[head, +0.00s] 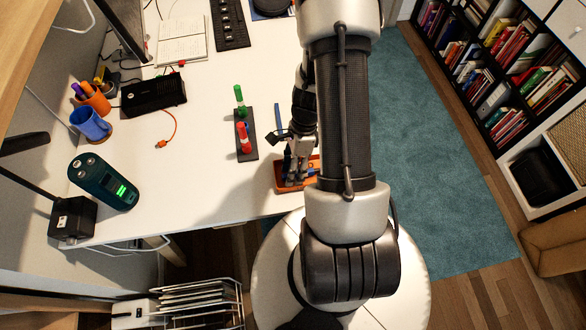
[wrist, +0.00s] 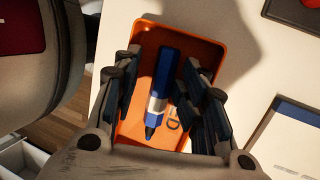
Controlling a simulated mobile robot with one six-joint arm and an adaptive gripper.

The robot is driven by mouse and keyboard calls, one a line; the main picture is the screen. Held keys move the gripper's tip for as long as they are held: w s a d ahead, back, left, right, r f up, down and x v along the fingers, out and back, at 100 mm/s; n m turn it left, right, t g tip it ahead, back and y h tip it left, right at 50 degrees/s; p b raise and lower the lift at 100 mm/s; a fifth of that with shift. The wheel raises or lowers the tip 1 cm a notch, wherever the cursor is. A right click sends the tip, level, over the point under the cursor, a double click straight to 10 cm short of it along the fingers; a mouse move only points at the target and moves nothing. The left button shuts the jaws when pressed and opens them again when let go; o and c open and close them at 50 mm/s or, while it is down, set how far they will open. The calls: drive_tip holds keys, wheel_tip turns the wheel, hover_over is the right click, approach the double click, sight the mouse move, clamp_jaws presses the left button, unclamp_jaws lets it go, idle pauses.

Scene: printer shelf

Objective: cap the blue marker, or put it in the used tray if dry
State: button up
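The blue marker (wrist: 159,90), with a white band and a narrow blue tip toward the bottom of the picture, lies in the orange tray (wrist: 215,53) in the wrist view. Dark letters ending in "ED" show on the tray's floor. My gripper (wrist: 164,92) is open, with one finger pair on each side of the marker and gaps between. In the head view my gripper (head: 298,172) is low over the orange tray (head: 280,183) at the desk's front edge. My arm hides part of the tray there. I cannot make out a loose cap.
A dark holder (head: 250,155) with a green marker (head: 239,94) and a red marker (head: 244,137) stands left of the tray. A blue mug (head: 91,125), a black box (head: 153,95) and a dark green device (head: 104,181) stand farther left. The desk's front middle is clear.

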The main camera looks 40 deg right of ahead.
drive_tip(key=shift+r, duration=0.15)
drive_tip(key=shift+r+p, duration=3.7)
drive_tip(key=shift+r, duration=0.2)
drive_tip(key=w+a+r+n+t+h, duration=0.1)
drive_tip(key=a+r+n, duration=0.1)
drive_tip(key=r+n, duration=0.35)
drive_tip(key=w+a+r+n+t+h, duration=0.1)
drive_tip(key=a+r+n, duration=0.2)
drive_tip(key=r, duration=0.6)
drive_tip(key=w+a+r+n+h, duration=0.1)
drive_tip(key=w+a+r+n, duration=0.1)
drive_tip(key=r+n, duration=0.35)
drive_tip(key=s+a+r+n+t, duration=0.2)
drive_tip(key=s+a+r+n, duration=0.1)
drive_tip(key=s+r+n, duration=0.1)
drive_tip(key=s+a+r+n+t, duration=0.2)
drive_tip(key=s+a+r+n, duration=0.2)
drive_tip(key=r, duration=0.5)
drive_tip(key=shift+s+a+r+n+h, duration=0.15)
drive_tip(key=shift+s+r+n+h, duration=0.2)
drive_tip(key=shift+s+n, duration=0.6)
drive_tip(key=shift+w+f, duration=0.1)
drive_tip(key=shift+w, duration=0.1)
